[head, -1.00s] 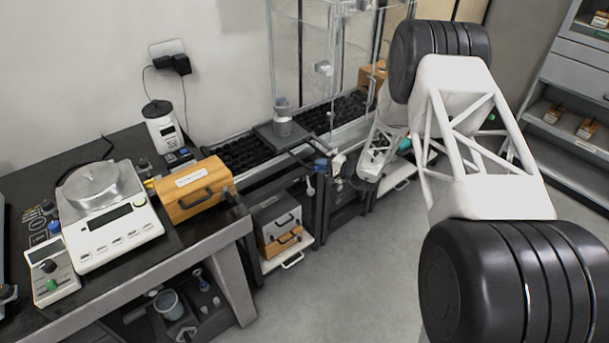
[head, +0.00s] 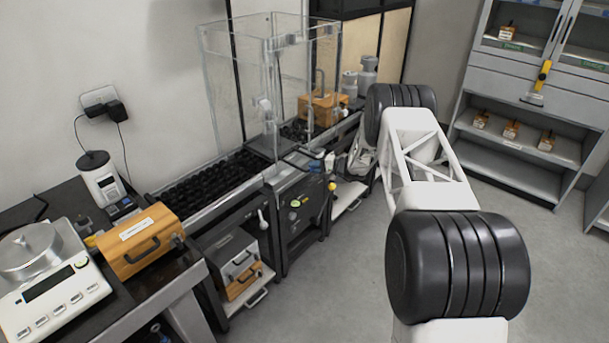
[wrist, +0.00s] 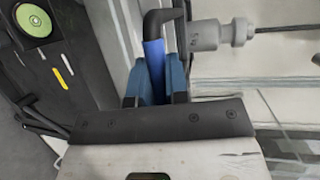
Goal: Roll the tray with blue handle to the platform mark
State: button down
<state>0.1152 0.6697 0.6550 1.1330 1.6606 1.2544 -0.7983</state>
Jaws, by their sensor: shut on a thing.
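In the wrist view my gripper (wrist: 155,88) is shut on the blue handle (wrist: 153,52), a blue bar that bends into a black elbow. The blue finger pads lie on both sides of it. In the head view the grey tray (head: 266,146) sits on the roller track by the glass enclosure, carrying a grey cylindrical object. My arm reaches in from the right, and my gripper in that view is small and mostly hidden by the wrist. I cannot make out the platform mark.
The black roller track (head: 205,182) runs along the wall to the glass enclosure (head: 268,75). An orange box (head: 322,108) stands beyond it. A scale (head: 45,285) and an orange case (head: 140,240) are at the left. Open floor lies at front right, before a grey cabinet (head: 530,110).

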jog(key=shift+w+d, duration=0.85)
jog(key=c, duration=1.1)
grip_release()
jog(key=shift+c, duration=0.2)
jog(key=v, duration=0.7)
jog(key=shift+s+d, duration=0.2)
jog(key=shift+d, duration=0.1)
jog(key=shift+r, duration=0.15)
